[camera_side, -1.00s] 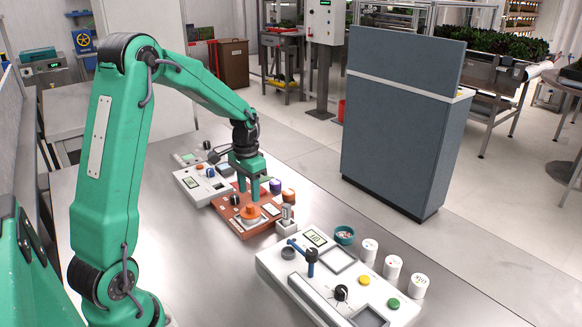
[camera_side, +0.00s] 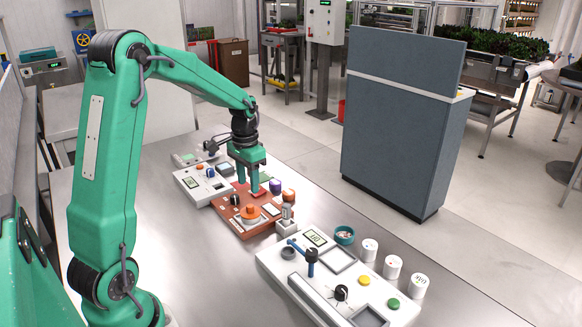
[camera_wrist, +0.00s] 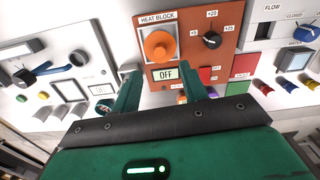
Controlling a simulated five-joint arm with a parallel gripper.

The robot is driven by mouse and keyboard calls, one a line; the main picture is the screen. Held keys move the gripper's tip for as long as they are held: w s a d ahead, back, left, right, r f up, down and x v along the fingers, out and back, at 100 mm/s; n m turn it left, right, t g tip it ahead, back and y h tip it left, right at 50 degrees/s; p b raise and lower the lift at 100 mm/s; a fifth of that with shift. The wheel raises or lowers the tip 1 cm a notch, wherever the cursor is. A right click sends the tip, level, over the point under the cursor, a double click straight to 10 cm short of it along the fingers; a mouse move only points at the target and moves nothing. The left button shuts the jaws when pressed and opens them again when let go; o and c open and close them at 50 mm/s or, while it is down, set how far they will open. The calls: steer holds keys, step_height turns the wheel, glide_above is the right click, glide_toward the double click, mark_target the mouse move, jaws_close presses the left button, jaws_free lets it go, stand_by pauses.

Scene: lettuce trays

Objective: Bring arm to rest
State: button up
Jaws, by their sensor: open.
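My green gripper (camera_side: 248,182) hangs over the orange heat block panel (camera_side: 228,218) on the steel table. Its fingers are apart with nothing between them. In the wrist view the two fingers of my gripper (camera_wrist: 158,92) point toward the panel, which carries the label HEAT BLOCK, a display (camera_wrist: 166,74) reading OFF, an orange knob (camera_wrist: 158,46) and a black dial (camera_wrist: 212,40). In the side view the orange knob (camera_side: 250,212) is just to the right of and below the fingers. Whether a fingertip touches the panel cannot be told.
Another white panel (camera_side: 190,184) lies behind the heat block. A grey cabinet (camera_side: 396,140) stands beyond the table. The table's near middle is bare.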

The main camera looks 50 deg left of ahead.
step_height(320, 180, up, 8)
stand_by(0.9)
steer(key=s+d+r+t, duration=0.2)
steer(key=s+d, duration=0.6)
steer(key=d, duration=0.1)
steer(key=s+d+r+m+t, duration=0.1)
steer(key=s+d+t, duration=0.2)
steer(key=s+d, duration=0.5)
steer(key=shift+d+r+t, duration=0.3)
steer(key=shift+d+r, duration=0.05)
steer(key=shift+d, duration=0.75)
steer(key=shift+o, duration=0.6)
steer(key=shift+s, duration=0.1)
